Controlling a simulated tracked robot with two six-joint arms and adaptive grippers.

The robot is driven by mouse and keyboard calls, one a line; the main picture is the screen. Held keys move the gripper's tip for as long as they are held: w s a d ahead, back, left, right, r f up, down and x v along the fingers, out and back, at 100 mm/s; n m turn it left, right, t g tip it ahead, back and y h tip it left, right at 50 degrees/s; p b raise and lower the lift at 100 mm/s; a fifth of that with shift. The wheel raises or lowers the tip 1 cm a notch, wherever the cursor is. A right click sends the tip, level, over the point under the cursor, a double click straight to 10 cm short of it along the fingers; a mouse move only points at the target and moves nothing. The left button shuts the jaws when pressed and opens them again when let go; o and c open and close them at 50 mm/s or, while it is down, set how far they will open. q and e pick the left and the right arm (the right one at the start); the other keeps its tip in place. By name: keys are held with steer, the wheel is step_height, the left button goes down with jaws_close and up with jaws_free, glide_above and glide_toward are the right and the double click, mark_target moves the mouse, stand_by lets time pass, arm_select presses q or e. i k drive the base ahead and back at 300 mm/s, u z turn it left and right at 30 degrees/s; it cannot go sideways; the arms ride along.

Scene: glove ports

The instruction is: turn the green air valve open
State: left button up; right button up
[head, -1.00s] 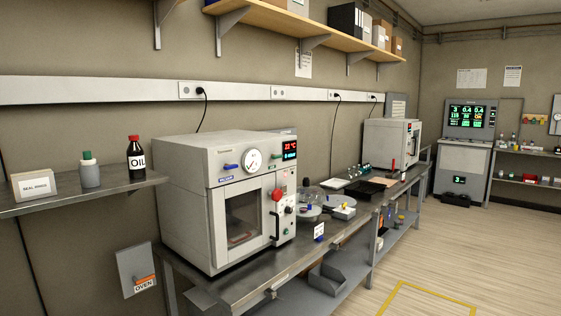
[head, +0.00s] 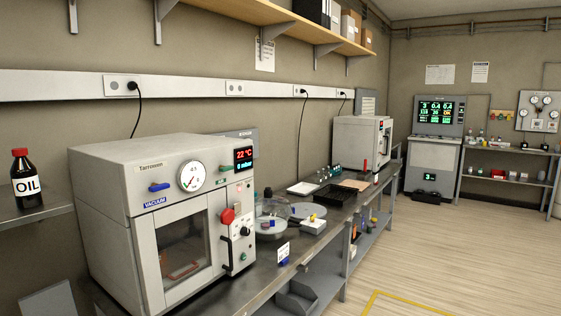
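A light grey vacuum oven (head: 125,185) stands on the bench at left. A small green handle (head: 226,168) sits on its upper front, just right of the round gauge (head: 192,176). It looks like the green air valve; it is roughly level, but too small to tell its setting. A blue handle (head: 160,187) sits left of the gauge, above a blue VACUUM label (head: 154,202). The red display (head: 243,154) reads 22 °C. The oven door (head: 184,247) appears shut. Neither of my grippers is in view.
A dark OIL bottle (head: 26,178) stands on the ledge at far left. Glass dishes (head: 271,228) and small items crowd the bench (head: 262,296) right of the oven. A second oven (head: 360,148) stands farther back. The wooden floor (head: 440,245) at right is clear.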

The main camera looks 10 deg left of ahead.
mark_target(222, 168)
steer(key=u, duration=0.05)
steer(key=i, duration=1.3)
steer(key=u, duration=0.5)
